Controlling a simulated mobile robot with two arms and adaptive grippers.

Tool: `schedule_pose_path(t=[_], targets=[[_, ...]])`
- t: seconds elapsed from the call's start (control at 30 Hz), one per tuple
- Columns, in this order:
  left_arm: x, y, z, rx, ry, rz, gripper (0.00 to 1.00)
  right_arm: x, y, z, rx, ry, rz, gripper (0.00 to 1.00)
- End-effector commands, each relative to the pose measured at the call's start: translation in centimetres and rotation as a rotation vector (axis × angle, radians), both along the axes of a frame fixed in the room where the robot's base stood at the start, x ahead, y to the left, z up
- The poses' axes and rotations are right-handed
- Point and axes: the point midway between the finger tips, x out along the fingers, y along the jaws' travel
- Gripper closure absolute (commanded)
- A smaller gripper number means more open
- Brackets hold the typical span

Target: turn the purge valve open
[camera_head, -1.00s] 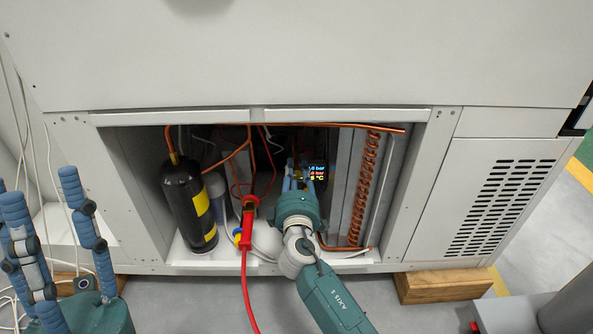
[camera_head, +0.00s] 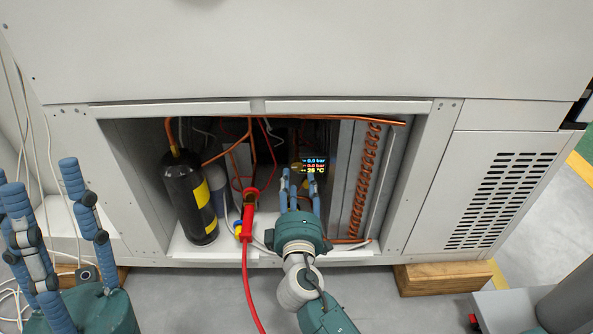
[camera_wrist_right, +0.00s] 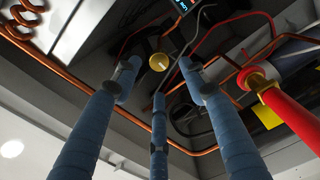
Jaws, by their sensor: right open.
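A round brass knob (camera_wrist_right: 158,62), which may be the purge valve, shows past my fingertips in the right wrist view. In the head view, a small brass part (camera_head: 295,166) shows left of the lit display (camera_head: 314,165); it may be the same knob. My right gripper (camera_head: 301,178) is open inside the cabinet bay, its blue fingers spread just in front of the display. In the wrist view its fingers (camera_wrist_right: 160,85) are apart and empty, pointing towards the knob without visible contact. My left gripper (camera_head: 40,178) is open and empty outside the cabinet, at the left.
A black cylinder with yellow bands (camera_head: 190,198) stands left in the bay. A red hose with a red-and-yellow fitting (camera_head: 248,215) hangs beside my right gripper. A copper coil (camera_head: 364,180) stands to the right. Copper pipes cross the bay's top, and its bottom lip (camera_head: 225,248) lies below.

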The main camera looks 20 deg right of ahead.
Motion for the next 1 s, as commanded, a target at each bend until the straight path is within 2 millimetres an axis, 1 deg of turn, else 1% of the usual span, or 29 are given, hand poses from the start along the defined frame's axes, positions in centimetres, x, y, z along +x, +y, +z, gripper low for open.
schedule_pose_path(t=[0.03, 0.1, 0.2, 0.3, 0.83, 0.87, 0.93, 0.97, 1.0], targets=[[0.0, 0.0, 0.0, 0.000, 0.000, 0.000, 0.60, -1.0, 0.3, -0.1, 0.003, 0.002, 0.001, 0.57], [0.0, 0.0, 0.0, 0.000, 0.000, 0.000, 0.60, -2.0, 0.6, -0.1, 0.001, 0.002, 0.000, 0.57], [0.0, 0.0, 0.0, 0.000, -0.001, 0.000, 0.60, -2.9, 0.9, 0.0, 0.002, 0.000, 0.000, 0.57], [0.0, 0.0, 0.0, 0.000, -0.001, 0.000, 0.60, -3.4, 1.0, 0.0, 0.001, 0.000, 0.001, 0.57], [0.0, 0.0, 0.0, 0.000, -0.001, 0.000, 0.60, -3.4, 1.2, 0.1, 0.009, -0.003, 0.009, 0.57], [0.0, 0.0, 0.0, 0.000, -0.001, 0.000, 0.60, -3.4, 1.5, 0.2, 0.019, -0.006, 0.024, 0.57], [0.0, 0.0, 0.0, 0.000, -0.001, 0.000, 0.60, -3.4, 2.7, 0.6, 0.076, -0.023, 0.088, 0.57], [0.0, 0.0, 0.0, 0.000, 0.000, 0.000, 0.60, -3.5, 3.6, 1.0, 0.114, -0.037, 0.133, 0.57], [0.0, 0.0, 0.0, 0.000, 0.000, 0.000, 0.60, -3.7, 5.0, 1.9, 0.180, -0.062, 0.207, 0.57]])
